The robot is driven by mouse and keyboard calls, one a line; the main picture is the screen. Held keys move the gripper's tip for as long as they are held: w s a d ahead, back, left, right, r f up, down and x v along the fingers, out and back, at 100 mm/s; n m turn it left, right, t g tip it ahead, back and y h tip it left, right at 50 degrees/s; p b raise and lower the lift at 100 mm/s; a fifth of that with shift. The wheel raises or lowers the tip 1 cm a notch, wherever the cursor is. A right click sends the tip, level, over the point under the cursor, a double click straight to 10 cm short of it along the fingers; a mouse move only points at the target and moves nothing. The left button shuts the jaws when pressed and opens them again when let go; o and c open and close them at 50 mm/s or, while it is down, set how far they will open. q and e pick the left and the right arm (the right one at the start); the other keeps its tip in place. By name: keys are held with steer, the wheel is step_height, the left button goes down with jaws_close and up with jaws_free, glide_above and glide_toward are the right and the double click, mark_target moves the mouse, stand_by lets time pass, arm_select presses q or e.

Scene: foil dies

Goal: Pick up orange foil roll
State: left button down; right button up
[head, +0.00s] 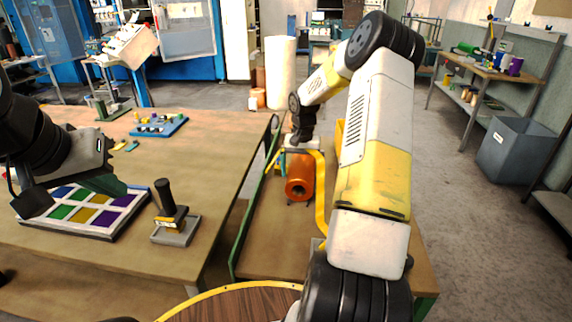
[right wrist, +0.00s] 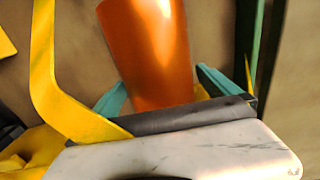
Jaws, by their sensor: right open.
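The orange foil roll (head: 299,190) lies on the narrow wooden cart or bench top in the middle of the head view, its round end facing me. It also shows in the right wrist view (right wrist: 152,50), running up from the gripper. My right gripper (right wrist: 163,85) is open over the roll, with one teal finger on each side of it; I cannot tell whether they touch it. In the head view the right gripper is partly hidden by its wrist. My left gripper (head: 82,188) hangs over the tray of coloured squares; its finger opening is unclear.
The tray of coloured squares (head: 52,228), a black-handled stamp (head: 172,225) and a blue rack (head: 159,127) are on the large table (head: 215,150). Yellow curved bars (head: 321,200) and a green rail (head: 256,190) flank the roll. A grey bin (head: 515,150) stands right.

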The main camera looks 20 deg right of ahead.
steer(key=c, duration=1.8)
steer(key=shift+r, duration=0.1)
steer(key=shift+c, duration=1.1)
